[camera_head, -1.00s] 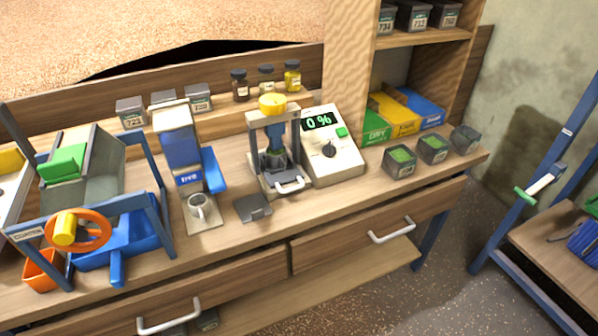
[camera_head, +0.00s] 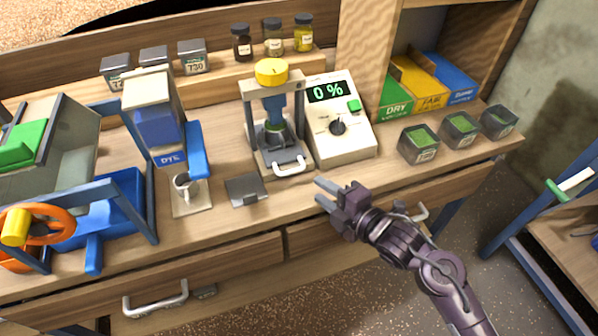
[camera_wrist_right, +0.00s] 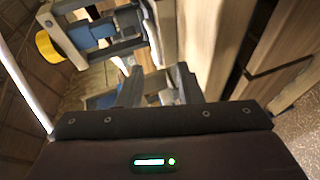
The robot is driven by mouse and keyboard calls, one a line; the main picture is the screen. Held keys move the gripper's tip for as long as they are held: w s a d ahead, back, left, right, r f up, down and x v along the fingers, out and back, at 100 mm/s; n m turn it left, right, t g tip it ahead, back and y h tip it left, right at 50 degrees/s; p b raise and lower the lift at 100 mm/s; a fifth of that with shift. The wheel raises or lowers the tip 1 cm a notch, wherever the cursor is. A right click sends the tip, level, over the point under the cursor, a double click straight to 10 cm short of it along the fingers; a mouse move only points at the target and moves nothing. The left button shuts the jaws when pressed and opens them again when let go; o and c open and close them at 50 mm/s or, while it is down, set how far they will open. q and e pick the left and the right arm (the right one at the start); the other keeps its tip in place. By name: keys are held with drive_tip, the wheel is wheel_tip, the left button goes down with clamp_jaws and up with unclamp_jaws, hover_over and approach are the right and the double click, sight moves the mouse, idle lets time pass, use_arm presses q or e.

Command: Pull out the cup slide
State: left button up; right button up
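The cup slide (camera_head: 282,163) is the grey tray with a white bar handle at the foot of the grey press frame (camera_head: 250,115). A dark cup (camera_head: 274,135) sits on it, below the press's blue ram and yellow knob (camera_head: 271,71). The slide appears pushed in. My right gripper (camera_head: 321,193) is in front of the bench, to the right of and nearer than the handle, apart from it. Its two fingers are spread and empty. In the right wrist view, the yellow knob (camera_wrist_right: 49,46) shows tilted at upper left, beyond the open fingers (camera_wrist_right: 140,85). My left gripper is out of view.
A white meter reading 0 % (camera_head: 341,120) stands right of the press. A grey plate (camera_head: 246,190) and the dye dispenser (camera_head: 155,120) with a mug (camera_head: 184,184) are to its left. Small green-filled bins (camera_head: 418,144) stand right. A drawer handle (camera_head: 155,299) projects below.

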drive_tip(key=shift+n+y, duration=0.4)
drive_tip(key=shift+n, duration=0.2)
drive_tip(key=x, duration=0.8)
drive_tip(key=shift+a+r+p, duration=0.15)
drive_tip(key=shift+a+p, duration=0.05)
drive_tip(key=shift+p, duration=0.2)
clamp_jaws()
